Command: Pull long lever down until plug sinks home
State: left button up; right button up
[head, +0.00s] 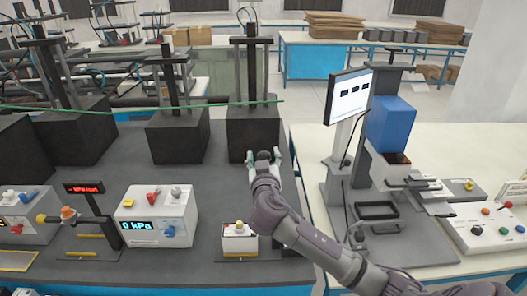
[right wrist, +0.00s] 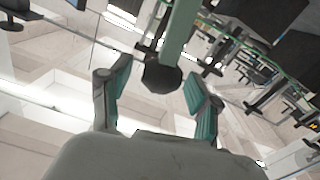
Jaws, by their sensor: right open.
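The lever is not clear in the head view, and I cannot make out the plug. My left gripper is not in view.
A thin green line (head: 140,107) crosses above the black blocks. A kPa display box (head: 155,216) and a small white button box (head: 239,239) stand on the bench front. A monitor (head: 347,95) and blue block (head: 391,124) stand to the right of my arm.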

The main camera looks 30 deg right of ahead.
jog(key=shift+w+d, duration=0.15)
grip_shut()
dwell(0.4)
